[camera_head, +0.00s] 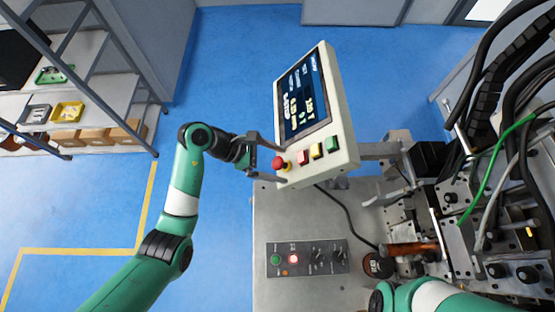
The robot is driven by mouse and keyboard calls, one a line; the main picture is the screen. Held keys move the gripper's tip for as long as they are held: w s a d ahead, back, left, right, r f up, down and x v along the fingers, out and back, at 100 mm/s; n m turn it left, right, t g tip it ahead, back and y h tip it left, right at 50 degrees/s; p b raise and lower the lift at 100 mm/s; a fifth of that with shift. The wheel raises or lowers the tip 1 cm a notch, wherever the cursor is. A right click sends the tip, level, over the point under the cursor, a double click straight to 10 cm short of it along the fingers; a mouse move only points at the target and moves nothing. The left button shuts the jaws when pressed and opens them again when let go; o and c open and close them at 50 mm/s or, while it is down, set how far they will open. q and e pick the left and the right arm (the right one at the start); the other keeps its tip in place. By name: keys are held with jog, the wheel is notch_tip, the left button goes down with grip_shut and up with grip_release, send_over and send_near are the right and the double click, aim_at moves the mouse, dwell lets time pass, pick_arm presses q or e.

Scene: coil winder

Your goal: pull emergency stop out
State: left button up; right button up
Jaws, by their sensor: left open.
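The red emergency stop (278,163) is a round knob at the lower left corner of the tilted control panel (343,156). My left gripper (266,160) is open at that corner, with one finger above the knob and one below it. Whether the fingers touch the knob cannot be told. Part of my right arm shows at the bottom right; its gripper is outside the picture.
Red, yellow and green buttons (317,151) sit right of the knob, below the screen (304,97). A second button box (307,257) lies on the grey table (280,215). Winder machinery and cables (490,200) crowd the right. Shelves (100,85) stand at left.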

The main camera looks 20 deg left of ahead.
dwell(0.3)
pick_arm(q)
jog(key=shift+p+v, duration=0.85)
jog(key=shift+v, duration=0.15)
jog(key=p+v, duration=0.3)
jog(key=v, duration=0.2)
